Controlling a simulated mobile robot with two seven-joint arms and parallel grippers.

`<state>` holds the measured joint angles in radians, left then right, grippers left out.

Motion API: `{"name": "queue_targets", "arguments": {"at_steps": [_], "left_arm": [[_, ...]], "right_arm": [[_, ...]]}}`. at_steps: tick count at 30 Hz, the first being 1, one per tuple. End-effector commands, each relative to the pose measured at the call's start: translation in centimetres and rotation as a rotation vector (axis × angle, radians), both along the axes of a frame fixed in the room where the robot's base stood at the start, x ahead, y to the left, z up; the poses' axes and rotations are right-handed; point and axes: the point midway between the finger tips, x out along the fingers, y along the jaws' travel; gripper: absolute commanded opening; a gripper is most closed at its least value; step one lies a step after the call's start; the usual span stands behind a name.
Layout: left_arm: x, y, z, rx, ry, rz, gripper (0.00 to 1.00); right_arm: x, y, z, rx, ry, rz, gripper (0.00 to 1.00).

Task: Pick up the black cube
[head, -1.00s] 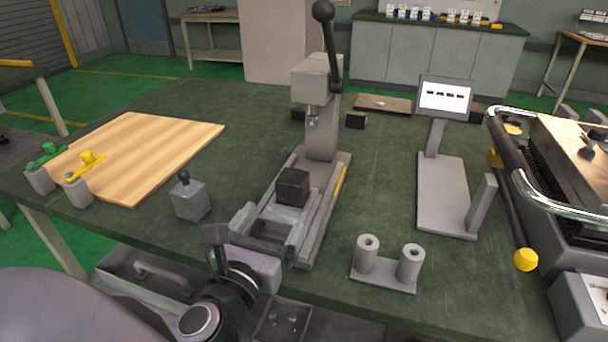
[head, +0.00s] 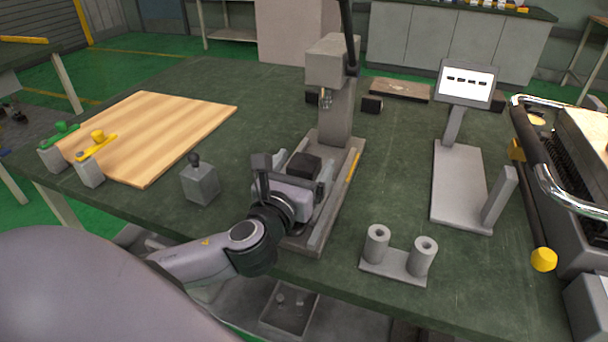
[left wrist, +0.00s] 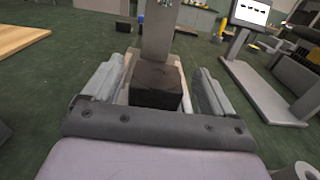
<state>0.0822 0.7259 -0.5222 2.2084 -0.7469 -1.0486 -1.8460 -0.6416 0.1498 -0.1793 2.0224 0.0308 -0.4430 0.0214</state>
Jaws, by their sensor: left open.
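The black cube (head: 303,165) sits on the base of the grey lever press (head: 337,115), in front of its column. My left gripper (head: 305,175) is open at the near side of the cube and partly hides it. In the left wrist view, the cube (left wrist: 157,85) lies between the two spread grey fingers (left wrist: 157,92), with a gap visible on each side. Whether the fingers touch it lower down is hidden. My right gripper is not in view.
A small grey block with a black knob (head: 200,183) stands left of the arm. A two-cylinder holder (head: 395,262) and a display stand (head: 460,185) are to the right. A wooden board (head: 150,135) lies at the left.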

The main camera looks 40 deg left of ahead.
Motion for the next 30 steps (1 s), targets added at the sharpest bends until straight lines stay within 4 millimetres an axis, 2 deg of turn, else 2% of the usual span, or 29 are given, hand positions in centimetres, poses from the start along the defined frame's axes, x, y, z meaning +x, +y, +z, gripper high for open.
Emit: {"name": "queue_targets", "arguments": {"at_steps": [2,6,15,22,30], "left_arm": [[1.3,0.7,0.2,0.002,-0.003,0.004,0.86],[2.7,0.9,0.1,0.0,0.0,0.002,0.86],[3.1,1.0,0.1,0.0,0.0,0.0,0.86],[3.0,1.0,0.1,0.0,0.001,0.001,0.11],[3.0,1.0,0.6,0.001,-0.004,0.001,0.1]], "right_arm": [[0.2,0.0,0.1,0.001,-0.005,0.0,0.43],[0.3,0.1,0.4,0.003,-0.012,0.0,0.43],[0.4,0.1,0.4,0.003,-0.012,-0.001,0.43],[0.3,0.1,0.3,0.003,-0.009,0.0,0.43],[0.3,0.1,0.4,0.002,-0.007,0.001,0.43]]}}
